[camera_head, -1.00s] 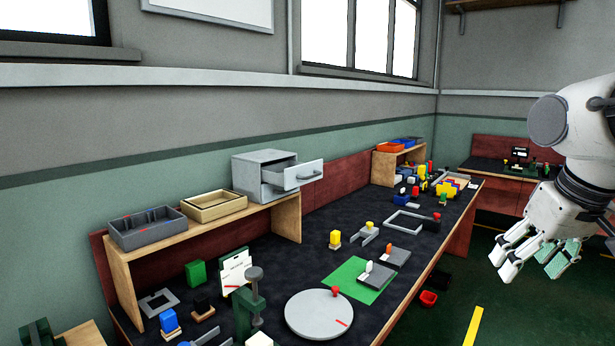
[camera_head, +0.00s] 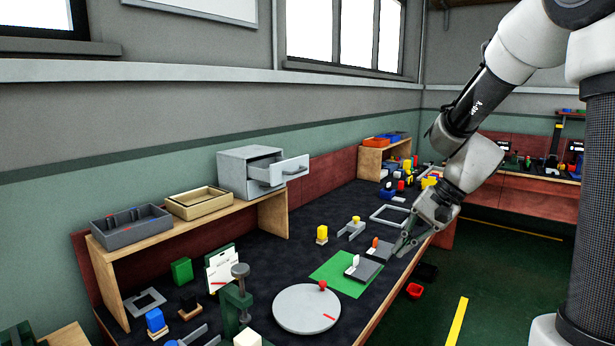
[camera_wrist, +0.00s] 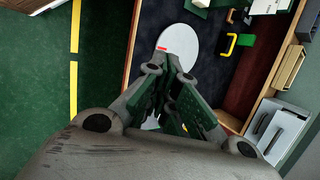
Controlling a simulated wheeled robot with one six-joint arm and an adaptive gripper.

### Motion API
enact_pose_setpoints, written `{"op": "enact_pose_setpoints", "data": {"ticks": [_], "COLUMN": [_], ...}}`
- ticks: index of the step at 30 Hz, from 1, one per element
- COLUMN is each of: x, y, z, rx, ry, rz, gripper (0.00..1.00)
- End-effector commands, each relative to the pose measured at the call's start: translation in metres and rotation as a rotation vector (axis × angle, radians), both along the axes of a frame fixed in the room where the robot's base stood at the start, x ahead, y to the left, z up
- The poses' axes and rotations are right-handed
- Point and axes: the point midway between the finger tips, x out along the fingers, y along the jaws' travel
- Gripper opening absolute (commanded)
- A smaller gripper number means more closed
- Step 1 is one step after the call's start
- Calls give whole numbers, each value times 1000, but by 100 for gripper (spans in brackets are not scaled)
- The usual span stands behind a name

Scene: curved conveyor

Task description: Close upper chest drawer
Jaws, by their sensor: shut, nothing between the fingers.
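The grey chest (camera_head: 238,174) stands on a wooden shelf at the back of the bench. Its upper drawer (camera_head: 288,170) is pulled out toward the right, with its inside partly showing and a handle on its front. The lower drawer appears to be in, partly hidden under the upper one. The chest also shows at the right edge of the wrist view (camera_wrist: 282,130). My gripper (camera_head: 404,246) is shut and empty, above the right front edge of the bench, well apart from the chest. In the wrist view its fingers (camera_wrist: 166,66) point toward the round grey plate.
Grey (camera_head: 130,231) and tan (camera_head: 199,206) trays sit left of the chest on the shelf. The bench holds a round plate (camera_head: 306,312), a green mat (camera_head: 341,277), a green clamp (camera_head: 235,300) and several small blocks. The air in front of the open drawer looks clear.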

Motion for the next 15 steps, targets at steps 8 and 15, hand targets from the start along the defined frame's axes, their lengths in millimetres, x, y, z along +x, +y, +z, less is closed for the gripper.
{"op": "enact_pose_setpoints", "data": {"ticks": [8, 15], "x": [205, 277], "y": [72, 83], "z": [9, 86], "rx": [680, 1093], "ry": [257, 435], "rz": [-773, -1074], "gripper": [0, 0]}}
